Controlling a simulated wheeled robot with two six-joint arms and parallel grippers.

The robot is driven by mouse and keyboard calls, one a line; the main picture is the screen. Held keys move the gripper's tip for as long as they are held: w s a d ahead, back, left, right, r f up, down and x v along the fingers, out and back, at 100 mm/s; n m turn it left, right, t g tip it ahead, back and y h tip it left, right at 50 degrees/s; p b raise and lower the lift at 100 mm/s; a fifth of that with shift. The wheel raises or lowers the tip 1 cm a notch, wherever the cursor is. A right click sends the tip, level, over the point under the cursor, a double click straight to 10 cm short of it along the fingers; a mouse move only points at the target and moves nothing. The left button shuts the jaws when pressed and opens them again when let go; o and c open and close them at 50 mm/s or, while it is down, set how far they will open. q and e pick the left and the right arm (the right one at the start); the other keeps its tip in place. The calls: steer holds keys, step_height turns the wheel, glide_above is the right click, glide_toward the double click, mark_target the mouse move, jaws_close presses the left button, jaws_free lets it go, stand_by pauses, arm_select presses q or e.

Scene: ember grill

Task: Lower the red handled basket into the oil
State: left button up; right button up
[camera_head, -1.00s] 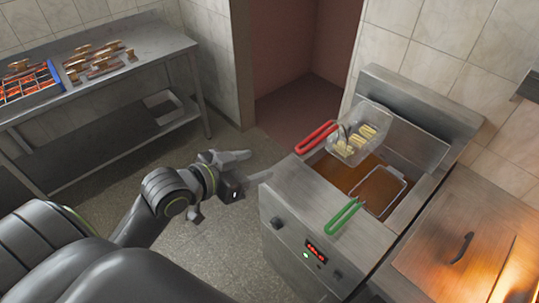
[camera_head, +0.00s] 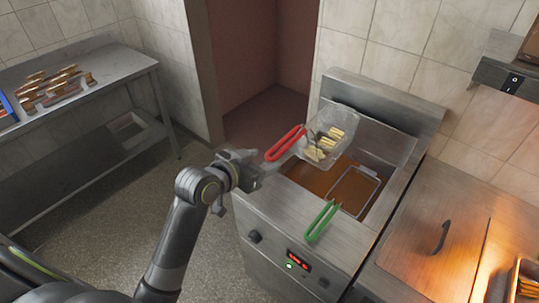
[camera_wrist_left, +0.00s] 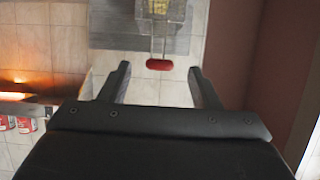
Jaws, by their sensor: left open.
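The red handled basket (camera_head: 322,150) hangs raised at the back left of the fryer, with pale yellow pieces in it. Its red handle (camera_head: 285,143) points left toward my left gripper. The brown oil (camera_head: 318,177) shows in the fryer well below. My left gripper (camera_head: 256,165) is just left of the red handle and empty. In the left wrist view its open fingers (camera_wrist_left: 157,85) frame the red handle (camera_wrist_left: 159,65), which lies a little beyond the fingertips; the basket (camera_wrist_left: 161,12) is at the top edge. My right gripper is out of view.
A green handle (camera_head: 321,221) belongs to a second basket (camera_head: 353,190) sitting low in the oil. The fryer's control panel (camera_head: 297,261) faces front. A closed lid (camera_head: 436,236) and a lit grill area lie right. A steel table (camera_head: 95,97) stands left, with floor between.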

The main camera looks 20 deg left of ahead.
arm_select(q)
steer(key=shift+x, duration=1.85)
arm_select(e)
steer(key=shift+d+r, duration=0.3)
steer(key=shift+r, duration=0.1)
